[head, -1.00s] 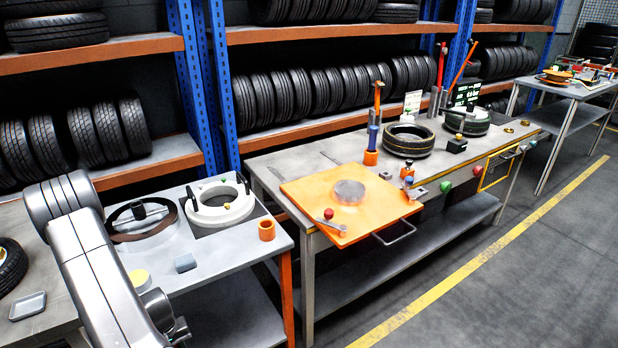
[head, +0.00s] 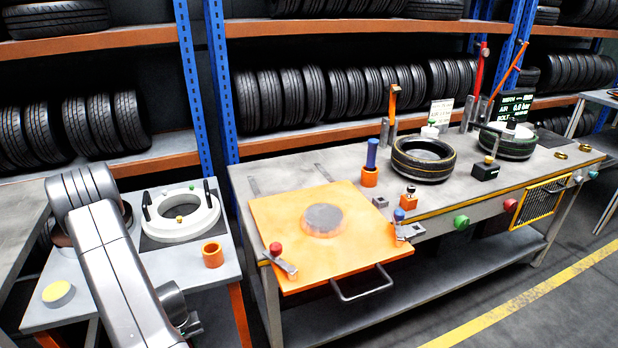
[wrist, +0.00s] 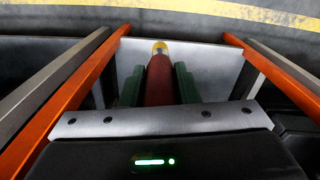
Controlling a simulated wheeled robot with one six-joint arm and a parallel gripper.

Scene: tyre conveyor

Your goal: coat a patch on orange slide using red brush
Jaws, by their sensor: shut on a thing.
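The orange slide (head: 340,262) is a flat square plate at the near left end of the long workbench. A round grey patch (head: 323,219) lies at its middle, and a grey handle sticks out at its front edge. In the wrist view the green fingers of my gripper (wrist: 159,88) are shut on the red brush (wrist: 159,78), which points away with a yellow tip (wrist: 160,47). In the head view my arm hangs at the left, well apart from the slide. Its end is low in the picture, and the brush cannot be made out there.
A small table (head: 226,285) with a white ring fixture (head: 180,225) and an orange cup (head: 212,254) stands left of the bench. Clamps with red (head: 275,248) and blue (head: 398,214) knobs sit on the slide's edges. Tyres (head: 423,160) stand farther along the bench. Floor in front is clear.

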